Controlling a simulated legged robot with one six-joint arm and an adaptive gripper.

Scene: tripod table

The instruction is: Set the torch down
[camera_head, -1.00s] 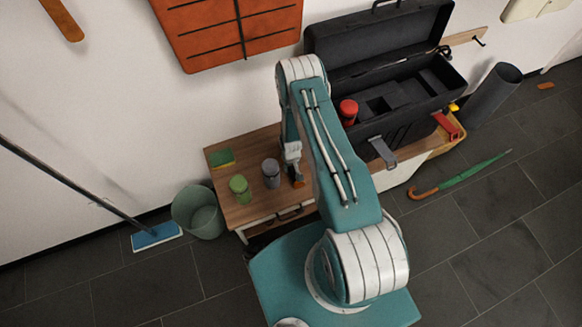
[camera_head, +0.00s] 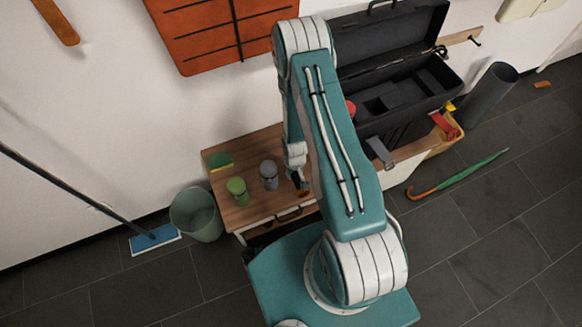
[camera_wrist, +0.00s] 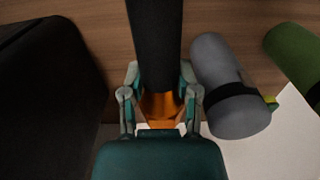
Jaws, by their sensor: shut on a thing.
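The torch, a dark cylinder (camera_wrist: 155,40) with an orange end, runs up from between my fingers in the wrist view. My gripper (camera_wrist: 160,88) is shut on it around the orange part. In the head view, my gripper (camera_head: 298,178) is over the wooden table (camera_head: 232,212), right of the grey canister, and only a little of the torch's orange (camera_head: 303,191) shows. My arm hides part of that area. I cannot tell whether the torch touches the tabletop.
A grey canister (camera_head: 269,178) stands close left of my gripper, with a green canister (camera_head: 237,192) beyond it. A green and yellow sponge (camera_head: 220,161) lies at the back left. The open black toolbox (camera_head: 395,118) is on the right. Bare wood lies between sponge and canisters.

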